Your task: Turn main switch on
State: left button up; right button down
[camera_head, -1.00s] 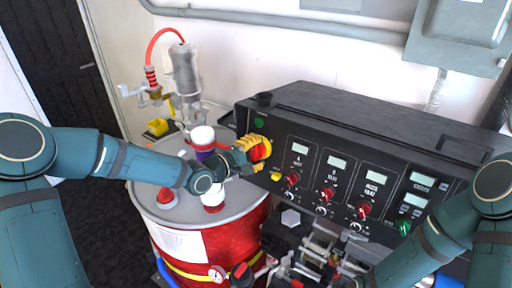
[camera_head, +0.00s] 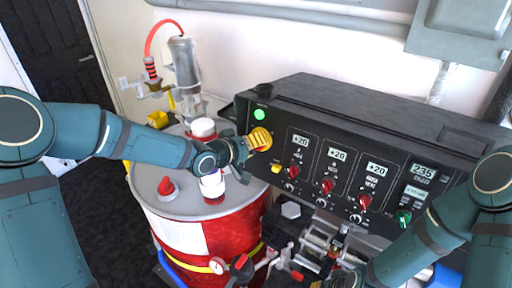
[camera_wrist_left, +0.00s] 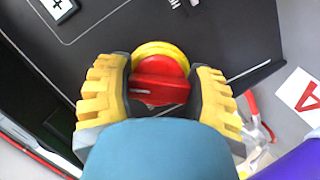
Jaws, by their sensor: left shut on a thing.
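The main switch is a red knob on a yellow round base, seen in the left wrist view (camera_wrist_left: 160,80). It sits on the left part of the black control panel (camera_head: 300,112). My left gripper (camera_head: 259,139) has its yellow fingers on both sides of the red knob and is shut on it. In the head view the fingers hide the knob. A green lamp (camera_head: 260,114) above the switch is lit. The panel displays show numbers, such as +20 (camera_head: 300,141) and 235 (camera_head: 424,171).
A red and white drum (camera_head: 200,235) stands under my left forearm, with a red cap (camera_head: 166,187) and a white-topped bottle (camera_head: 203,128) on it. Red knobs (camera_head: 327,185) line the panel. Pump fittings (camera_head: 322,243) fill the space below the panel.

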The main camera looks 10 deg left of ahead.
pick_arm(q)
jog(key=shift+m, duration=0.5)
jog(key=shift+b, duration=0.3)
jog(key=o, duration=1.2)
jog(key=shift+a, duration=0.1)
jog(key=v, duration=1.2)
jog(key=shift+r, duration=0.15)
jog(key=shift+s, duration=0.1)
